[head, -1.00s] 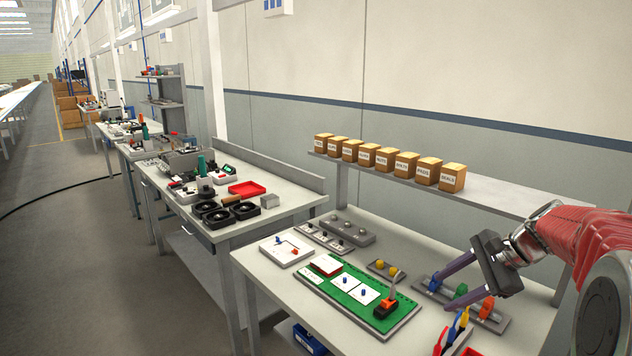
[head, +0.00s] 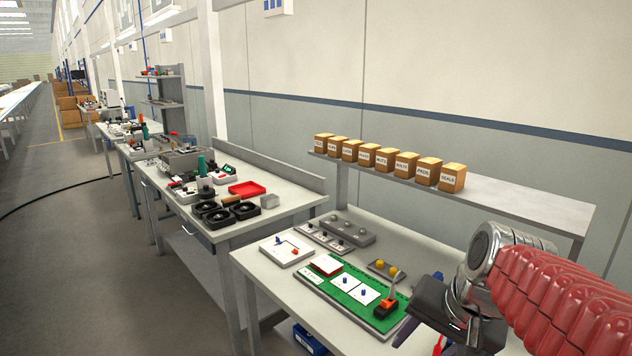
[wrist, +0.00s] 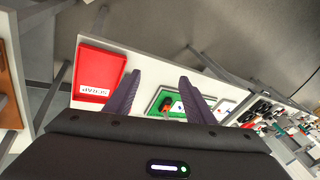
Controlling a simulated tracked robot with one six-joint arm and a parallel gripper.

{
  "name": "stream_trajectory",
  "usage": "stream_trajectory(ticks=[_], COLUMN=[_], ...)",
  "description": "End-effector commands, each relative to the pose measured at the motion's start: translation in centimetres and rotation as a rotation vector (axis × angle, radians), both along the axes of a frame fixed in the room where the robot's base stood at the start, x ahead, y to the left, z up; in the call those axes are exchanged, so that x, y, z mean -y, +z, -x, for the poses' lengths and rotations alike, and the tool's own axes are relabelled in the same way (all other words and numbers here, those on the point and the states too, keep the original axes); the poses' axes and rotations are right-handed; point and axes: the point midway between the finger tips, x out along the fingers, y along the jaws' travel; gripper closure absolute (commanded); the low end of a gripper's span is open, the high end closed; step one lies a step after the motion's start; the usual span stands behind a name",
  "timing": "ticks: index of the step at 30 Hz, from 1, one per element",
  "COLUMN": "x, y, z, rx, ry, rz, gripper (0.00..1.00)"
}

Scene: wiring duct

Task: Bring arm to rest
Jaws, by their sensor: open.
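My gripper (wrist: 160,92) shows in the wrist view with its two dark purple fingers apart and nothing between them. In the head view my gripper (head: 418,335) is at the lower right, above the front right part of the near workbench (head: 262,262). My red-sleeved arm hides part of that bench. The green board (head: 345,288) lies on the bench to the left of my gripper, with white cards and an orange-and-black item (head: 387,306) on it.
A shelf (head: 520,200) with several cardboard boxes (head: 381,159) runs behind the bench. A red tray marked SCRAP (wrist: 100,75) shows in the wrist view. A second cluttered bench (head: 285,200) stands to the left. The aisle (head: 60,250) is clear apart from a cable.

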Motion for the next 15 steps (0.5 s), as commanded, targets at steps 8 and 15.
stream_trajectory(ticks=[8,15], x=[-1.4,-1.8], y=[-0.9,-2.2], z=[5.0,8.5], rx=[0.081,0.148], ry=[0.212,0.384], rz=[0.172,0.314], gripper=[0.51,0.51])
